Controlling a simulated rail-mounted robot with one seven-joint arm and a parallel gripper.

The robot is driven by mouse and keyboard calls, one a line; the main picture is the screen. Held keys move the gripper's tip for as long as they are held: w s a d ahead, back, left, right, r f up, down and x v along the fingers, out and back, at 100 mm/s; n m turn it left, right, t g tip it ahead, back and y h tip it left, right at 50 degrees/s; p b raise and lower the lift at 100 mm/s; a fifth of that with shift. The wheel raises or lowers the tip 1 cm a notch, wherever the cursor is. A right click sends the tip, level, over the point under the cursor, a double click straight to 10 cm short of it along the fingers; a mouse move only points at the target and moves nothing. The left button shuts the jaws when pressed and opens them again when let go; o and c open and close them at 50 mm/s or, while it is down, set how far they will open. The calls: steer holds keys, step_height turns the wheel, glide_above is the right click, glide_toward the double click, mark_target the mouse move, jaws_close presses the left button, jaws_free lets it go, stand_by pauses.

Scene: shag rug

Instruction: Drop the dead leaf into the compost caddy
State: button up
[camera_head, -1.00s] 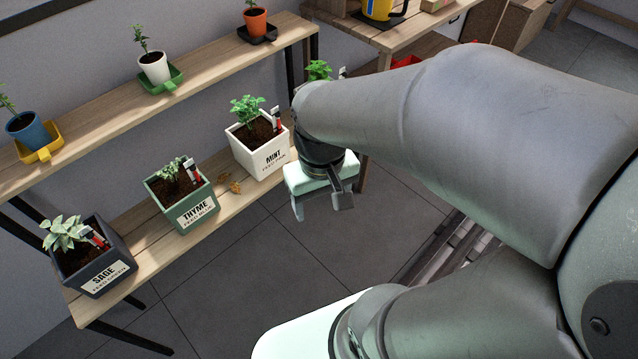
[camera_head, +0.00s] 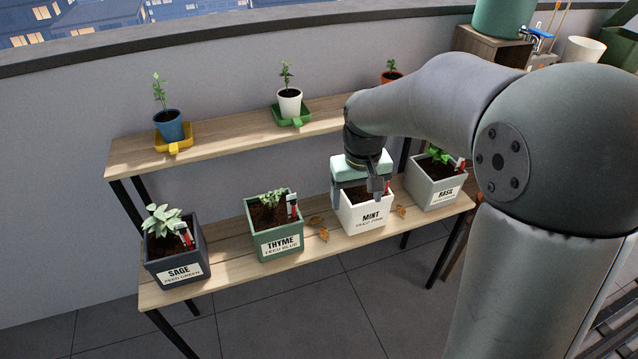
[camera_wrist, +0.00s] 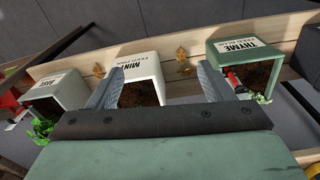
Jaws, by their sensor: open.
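Several brown dead leaves lie on the lower shelf. One leaf (camera_head: 324,234), with another just behind it, is between the thyme and mint pots; one more leaf (camera_head: 400,211) lies between the mint and basil pots. In the wrist view these show as a leaf (camera_wrist: 182,52) right of the mint pot and a leaf (camera_wrist: 97,70) left of it. My gripper (camera_head: 358,198) is open and empty, pointing down over the mint pot; its fingers (camera_wrist: 160,88) appear on either side of that pot in the wrist view. I cannot pick out the compost caddy with certainty.
Sage (camera_head: 179,252), thyme (camera_head: 279,243), mint (camera_head: 370,217) and basil (camera_head: 440,192) pots stand along the lower shelf. Small potted seedlings stand on the upper shelf (camera_head: 230,126) behind. A teal container (camera_head: 503,18) and a white pot (camera_head: 584,50) are at the upper right.

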steer(key=n+b, duration=0.1)
steer(key=n, duration=0.1)
glide_above(317, 220)
steer(key=s, duration=0.3)
step_height(317, 220, down, 5)
steer(key=shift+y, duration=0.3)
steer(key=w+f+b, duration=0.1)
steer(key=f, duration=0.4)
steer(key=f+b, duration=0.1)
steer(key=f, duration=0.5)
steer(key=w+f+b, duration=0.1)
steer(key=f, duration=0.5)
steer(key=shift+w+f, duration=0.25)
steer(key=shift+w, duration=0.1)
steer(key=c, duration=1.1)
steer(key=shift+r, duration=0.1)
steer(key=shift+c, duration=0.2)
